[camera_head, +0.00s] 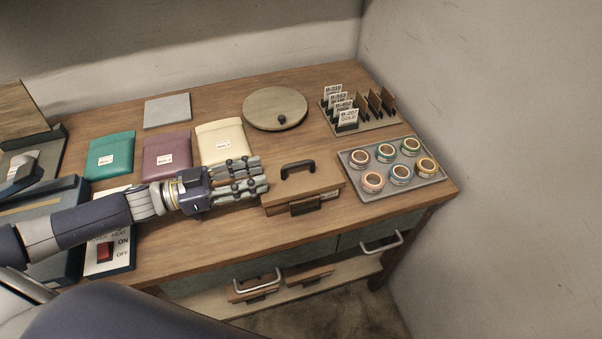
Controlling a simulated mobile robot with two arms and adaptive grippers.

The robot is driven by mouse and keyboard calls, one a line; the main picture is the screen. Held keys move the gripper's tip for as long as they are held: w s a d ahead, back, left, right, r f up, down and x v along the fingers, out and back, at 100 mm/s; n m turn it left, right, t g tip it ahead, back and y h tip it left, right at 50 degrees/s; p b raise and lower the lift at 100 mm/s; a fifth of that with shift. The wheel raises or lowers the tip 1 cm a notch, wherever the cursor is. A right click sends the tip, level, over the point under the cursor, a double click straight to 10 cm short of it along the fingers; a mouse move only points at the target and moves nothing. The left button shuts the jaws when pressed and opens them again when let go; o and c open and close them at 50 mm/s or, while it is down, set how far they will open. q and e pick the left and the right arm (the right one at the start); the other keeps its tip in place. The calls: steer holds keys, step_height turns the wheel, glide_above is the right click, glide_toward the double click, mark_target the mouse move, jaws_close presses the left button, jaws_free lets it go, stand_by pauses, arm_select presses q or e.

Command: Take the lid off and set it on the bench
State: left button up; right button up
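A brown box stands near the front edge of the wooden bench (225,245). Its flat lid (322,181) is on and carries a black arched handle (298,165). A dark clasp-like piece and a small label show on the box's front. My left gripper (262,175) reaches in from the left, its fingers spread and pointing right at the lid's left edge. It is left of the handle and holds nothing that I can see. Whether the fingertips touch the box is unclear. My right gripper is not in view.
Tape rolls lie on a grey tray (436,181) to the right. Behind are a round board (275,108) and a card rack (368,125). Teal, mauve and cream (221,143) pouches lie behind my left arm. A switch box (108,257) is in front. Bare bench lies before the box.

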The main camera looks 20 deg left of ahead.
mark_target(286, 168)
arm_select(q)
steer(key=p+x, duration=0.1)
steer(key=x, duration=0.3)
steer(key=shift+d+r, duration=0.2)
steer(key=shift+d, duration=0.05)
steer(key=shift+w+d+f, duration=0.1)
steer(key=shift+w+d, duration=0.35)
steer(key=shift+d, duration=0.05)
steer(key=p+x, duration=0.2)
steer(key=x, duration=0.2)
steer(key=shift+w, duration=0.15)
steer(key=shift+w+d+f, duration=0.1)
steer(key=shift+w+d, duration=0.1)
steer(key=shift+d, duration=0.15)
steer(key=shift+c, duration=0.3)
jaws_close()
